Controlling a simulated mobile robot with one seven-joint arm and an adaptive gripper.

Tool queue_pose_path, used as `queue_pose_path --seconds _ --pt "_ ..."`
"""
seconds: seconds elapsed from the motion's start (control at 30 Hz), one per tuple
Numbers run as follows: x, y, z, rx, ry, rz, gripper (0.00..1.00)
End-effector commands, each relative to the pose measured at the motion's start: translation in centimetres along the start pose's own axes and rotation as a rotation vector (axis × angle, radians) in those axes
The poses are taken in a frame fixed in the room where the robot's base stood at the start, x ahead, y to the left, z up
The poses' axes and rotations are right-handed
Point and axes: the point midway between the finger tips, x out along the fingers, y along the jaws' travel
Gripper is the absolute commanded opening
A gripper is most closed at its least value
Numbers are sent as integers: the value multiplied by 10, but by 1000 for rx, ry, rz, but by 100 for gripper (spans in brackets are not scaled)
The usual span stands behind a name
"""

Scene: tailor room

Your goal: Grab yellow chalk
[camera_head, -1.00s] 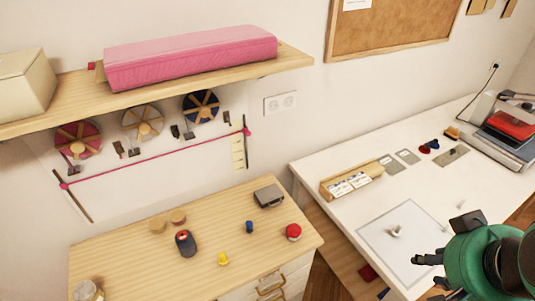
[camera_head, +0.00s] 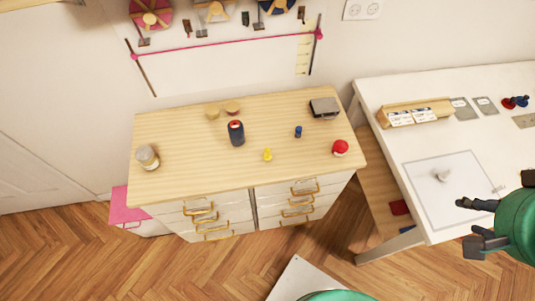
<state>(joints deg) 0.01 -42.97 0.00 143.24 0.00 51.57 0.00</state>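A small yellow piece (camera_head: 267,155), which looks like the yellow chalk, stands near the front middle of the wooden top of a drawer cabinet (camera_head: 190,165). It has a wider base and a narrower top, and nothing covers it. My gripper (camera_head: 465,225) is at the right edge of the head view, in front of the white table. Its two dark fingers are spread apart with nothing between them. It is well to the right of the yellow piece and does not touch it.
Around the yellow piece stand a dark red-topped container (camera_head: 236,133), a small blue piece (camera_head: 298,132) and a red round object (camera_head: 340,148). A grey box (camera_head: 324,108) and a jar (camera_head: 147,157) stand farther off. The white table (camera_head: 385,110) is to the right, across a gap.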

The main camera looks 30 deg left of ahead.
Motion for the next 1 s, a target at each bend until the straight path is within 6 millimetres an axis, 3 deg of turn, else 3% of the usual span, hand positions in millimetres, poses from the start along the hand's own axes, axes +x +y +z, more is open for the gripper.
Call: queue_pose_path --seconds 0.33,0.57,0.77,1.0 --pt "0 -2 -2 -3 -2 -2 38" --pt "8 -18 -20 -32 -31 -26 38" --pt "27 -57 -52 -88 -87 -66 38" --pt "63 -127 -87 -171 -167 -112 38"
